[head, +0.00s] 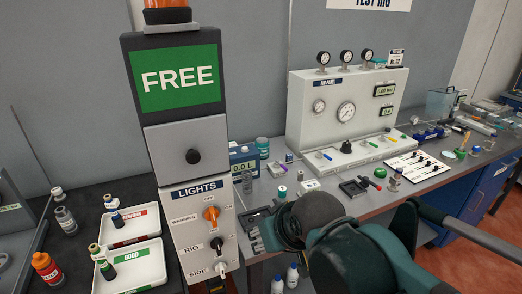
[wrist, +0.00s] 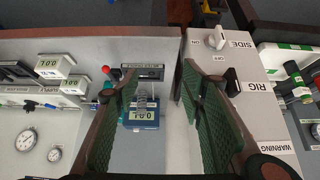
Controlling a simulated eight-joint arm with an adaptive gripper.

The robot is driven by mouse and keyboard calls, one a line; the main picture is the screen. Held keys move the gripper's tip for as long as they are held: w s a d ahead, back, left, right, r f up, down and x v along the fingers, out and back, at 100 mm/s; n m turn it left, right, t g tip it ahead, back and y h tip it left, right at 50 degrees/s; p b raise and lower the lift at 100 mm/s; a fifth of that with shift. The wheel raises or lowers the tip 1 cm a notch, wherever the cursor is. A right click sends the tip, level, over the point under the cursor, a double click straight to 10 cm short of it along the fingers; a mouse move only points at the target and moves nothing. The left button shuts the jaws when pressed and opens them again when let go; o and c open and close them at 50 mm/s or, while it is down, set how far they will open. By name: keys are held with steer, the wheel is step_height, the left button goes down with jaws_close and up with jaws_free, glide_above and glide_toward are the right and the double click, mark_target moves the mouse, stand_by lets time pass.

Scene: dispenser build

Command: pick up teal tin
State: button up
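A teal tin with a pale label (head: 262,149) stands upright at the back of the bench in the head view, just right of a blue box with a digital readout (head: 243,163). The same readout box shows in the wrist view (wrist: 142,119), seen upside down. A teal patch beside it there is mostly hidden by a finger, so I cannot tell if it is the tin. My gripper (wrist: 158,75) is open, its two green-padded fingers wide apart with nothing held between them. In the head view, my arm hides most of the gripper, at the bench front by the lights pillar.
The lights pillar (head: 200,233) with knobs stands close to the left of my gripper. A gauge panel (head: 346,110) stands at the back right. Small bottles and tools crowd the bench. White trays (head: 150,265) with bottles lie on the dark table at left.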

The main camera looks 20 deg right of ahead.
steer(key=shift+o, duration=0.6)
steer(key=o, duration=0.5)
